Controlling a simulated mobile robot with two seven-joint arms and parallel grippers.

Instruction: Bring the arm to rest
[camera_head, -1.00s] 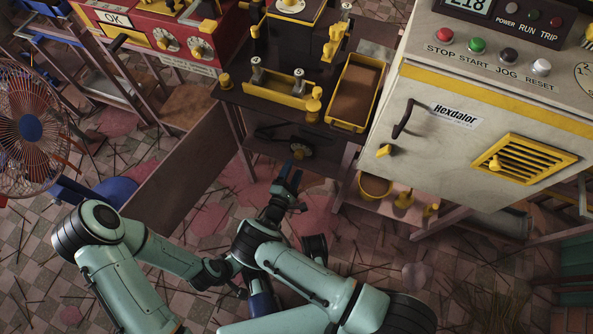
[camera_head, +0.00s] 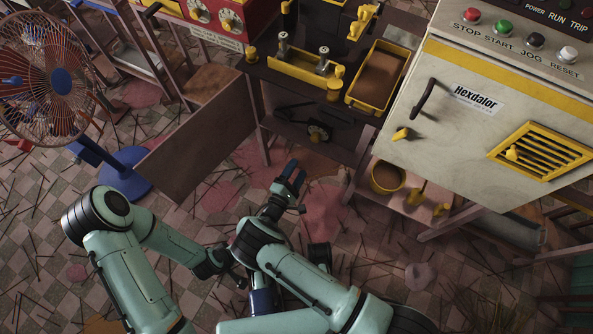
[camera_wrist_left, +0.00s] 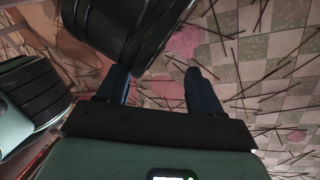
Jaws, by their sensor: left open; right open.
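My two pale green arms are folded low in front of me in the head view. My right gripper (camera_head: 291,176) has dark blue fingers, points up the picture and is open and empty, over the floor in front of the dark bench. My left gripper (camera_head: 262,299) is mostly hidden beneath the right arm in the head view. In the left wrist view, the left gripper (camera_wrist_left: 157,74) has its two blue fingers apart with only floor between them. Dark joints of my own arms show close beside it.
A dark bench (camera_head: 290,129) holding a yellow tray (camera_head: 356,103) stands ahead. A beige Hexdalor cabinet (camera_head: 455,135) is at right. A fan (camera_head: 62,82) with a blue base stands at left, near a brown panel (camera_head: 200,150). Thin sticks litter the checkered floor.

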